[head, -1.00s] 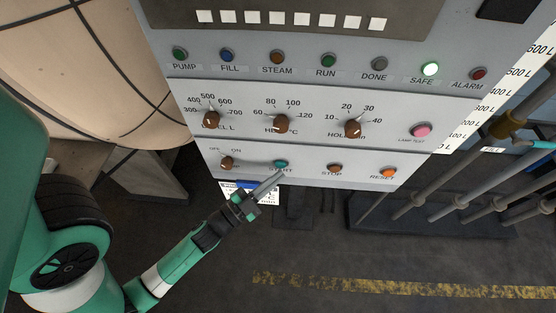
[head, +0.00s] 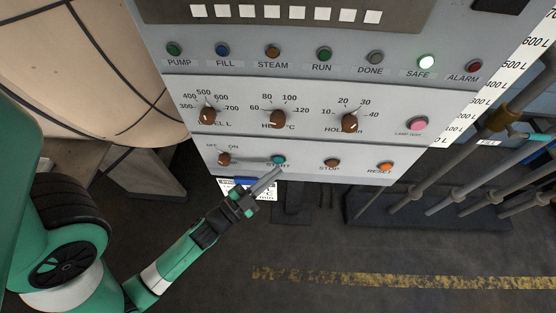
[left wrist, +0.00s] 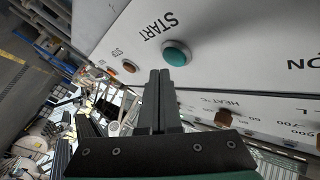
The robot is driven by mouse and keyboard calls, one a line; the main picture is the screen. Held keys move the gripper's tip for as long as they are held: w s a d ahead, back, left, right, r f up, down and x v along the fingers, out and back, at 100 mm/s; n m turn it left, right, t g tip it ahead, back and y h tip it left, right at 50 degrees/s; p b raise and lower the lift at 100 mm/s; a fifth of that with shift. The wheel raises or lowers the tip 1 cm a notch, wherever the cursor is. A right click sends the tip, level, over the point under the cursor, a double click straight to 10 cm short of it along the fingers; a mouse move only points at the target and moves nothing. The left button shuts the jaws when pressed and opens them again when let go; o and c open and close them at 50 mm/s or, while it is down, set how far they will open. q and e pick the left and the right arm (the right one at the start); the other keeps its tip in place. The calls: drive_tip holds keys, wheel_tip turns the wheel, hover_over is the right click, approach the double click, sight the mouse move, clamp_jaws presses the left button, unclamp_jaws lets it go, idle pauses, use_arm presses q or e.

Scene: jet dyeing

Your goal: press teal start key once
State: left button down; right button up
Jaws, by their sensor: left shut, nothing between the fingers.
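The teal start key (head: 278,160) is a round button on the lower row of the grey control panel, above the START label. It also shows in the left wrist view (left wrist: 177,54), large and just beyond the fingertips. My left gripper (head: 278,172) is shut and empty, its fingers pointing up at the panel just below the key. In the left wrist view its fingertips (left wrist: 160,72) lie just below and left of the key. I cannot tell whether they touch the panel. My right gripper is not in view.
The OFF/ON knob (head: 224,159) sits left of the key. The stop button (head: 332,163) and orange reset button (head: 386,167) sit to its right. Three brown knobs are above. Pipes (head: 440,175) stand at the right.

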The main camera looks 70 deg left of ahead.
use_arm(q)
drive_tip(key=shift+a, duration=0.1)
idle(0.8)
drive_tip(key=shift+w+a+p, duration=0.2)
drive_tip(key=shift+a+p, duration=0.1)
drive_tip(key=shift+p, duration=0.45)
